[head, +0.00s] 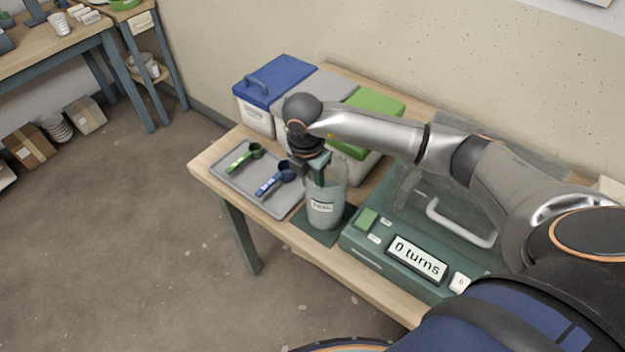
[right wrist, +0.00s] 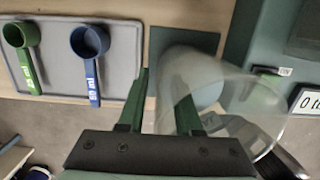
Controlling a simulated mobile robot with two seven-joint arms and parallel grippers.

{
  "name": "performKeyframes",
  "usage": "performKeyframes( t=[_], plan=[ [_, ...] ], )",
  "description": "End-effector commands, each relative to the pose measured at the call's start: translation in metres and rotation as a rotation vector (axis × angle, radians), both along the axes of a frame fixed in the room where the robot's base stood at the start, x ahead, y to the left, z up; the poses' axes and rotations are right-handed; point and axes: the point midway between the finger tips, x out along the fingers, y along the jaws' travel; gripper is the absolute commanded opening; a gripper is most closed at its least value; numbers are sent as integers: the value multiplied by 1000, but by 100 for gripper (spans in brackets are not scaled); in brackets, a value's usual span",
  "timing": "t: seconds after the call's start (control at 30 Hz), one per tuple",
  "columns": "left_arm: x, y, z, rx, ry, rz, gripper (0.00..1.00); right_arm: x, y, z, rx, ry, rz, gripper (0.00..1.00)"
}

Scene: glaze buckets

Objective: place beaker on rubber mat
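The clear beaker (head: 325,205), with a pale label and pale grey-green lower part, stands upright on the dark green rubber mat (head: 309,232) in the head view. Its clear wall fills the middle of the right wrist view (right wrist: 232,90), where part of the mat (right wrist: 165,42) shows behind it. My right gripper (head: 316,170) is at the beaker's upper rim. In the right wrist view its fingers (right wrist: 161,102) are apart, with the beaker's near wall between them and a visible gap. My left gripper is not in view.
A grey tray (head: 232,178) with green (head: 245,156) and blue (head: 275,180) scoops lies left of the mat. A green machine (head: 400,272) reading "0 turns" stands close on the right. Buckets with blue (head: 275,80), grey and green lids line the back.

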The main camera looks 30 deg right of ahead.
Motion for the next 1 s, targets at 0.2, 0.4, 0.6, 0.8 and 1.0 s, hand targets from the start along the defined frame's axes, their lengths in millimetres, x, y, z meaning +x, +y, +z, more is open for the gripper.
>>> performKeyframes(
  t=[0.2, 0.4, 0.6, 0.8, 1.0],
  plan=[
    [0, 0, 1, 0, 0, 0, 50, 1, 2, 21, 1, -5, 1, 33],
    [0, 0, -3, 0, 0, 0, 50, -1, 7, 64, 2, -7, 2, 33],
    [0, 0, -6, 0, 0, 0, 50, -3, 11, 101, 1, -4, 1, 33],
    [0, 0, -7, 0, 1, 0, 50, -4, 14, 120, 1, -2, 0, 33],
    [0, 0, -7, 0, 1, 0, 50, -5, 14, 123, 0, -1, 0, 33]
  ],
)
